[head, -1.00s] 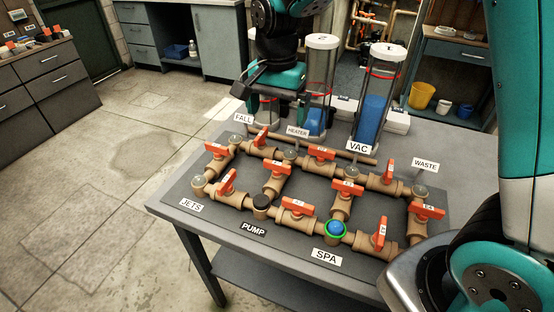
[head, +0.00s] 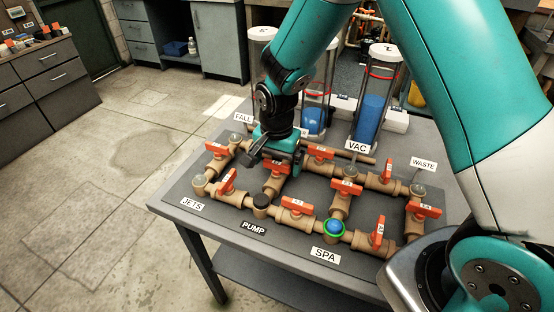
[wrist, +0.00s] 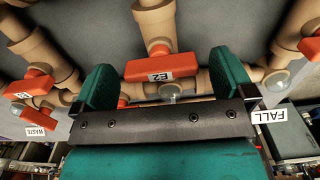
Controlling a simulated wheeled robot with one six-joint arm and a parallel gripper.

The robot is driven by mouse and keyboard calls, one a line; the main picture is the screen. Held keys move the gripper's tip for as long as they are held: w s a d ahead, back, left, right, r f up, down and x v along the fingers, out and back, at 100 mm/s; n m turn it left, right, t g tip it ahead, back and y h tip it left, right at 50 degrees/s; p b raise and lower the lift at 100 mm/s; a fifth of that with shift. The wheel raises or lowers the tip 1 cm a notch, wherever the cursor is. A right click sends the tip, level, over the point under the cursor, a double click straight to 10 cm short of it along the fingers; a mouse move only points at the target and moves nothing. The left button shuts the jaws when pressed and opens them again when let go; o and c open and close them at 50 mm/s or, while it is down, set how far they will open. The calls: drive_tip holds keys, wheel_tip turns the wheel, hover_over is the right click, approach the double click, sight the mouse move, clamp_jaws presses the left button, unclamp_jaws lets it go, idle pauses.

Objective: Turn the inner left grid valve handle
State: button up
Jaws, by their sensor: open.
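The inner left grid valve handle, an orange-red bar (head: 277,170), sits on a tan vertical pipe between the two horizontal pipe runs, partly hidden under my gripper (head: 275,152) in the head view. In the wrist view the handle (wrist: 163,68) bears the label E2 and lies crosswise between my two teal fingers. My gripper (wrist: 163,82) is open, with a gap between each finger and the handle's ends. I cannot tell how far the fingertips are above it.
Other orange handles stand close by, including one at the left (head: 226,180) and one at front centre (head: 297,206). Clear cylinders (head: 375,100) stand behind the pipes.

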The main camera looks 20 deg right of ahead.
drive_tip(key=c, duration=0.9)
drive_tip(key=shift+n, duration=0.3)
drive_tip(key=n, duration=0.4)
drive_tip(key=shift+r, duration=0.1)
drive_tip(key=n, duration=0.5)
drive_tip(key=shift+p, duration=0.3)
drive_tip(key=n, duration=0.4)
drive_tip(key=shift+w+n, duration=0.1)
drive_tip(key=shift+n, duration=2)
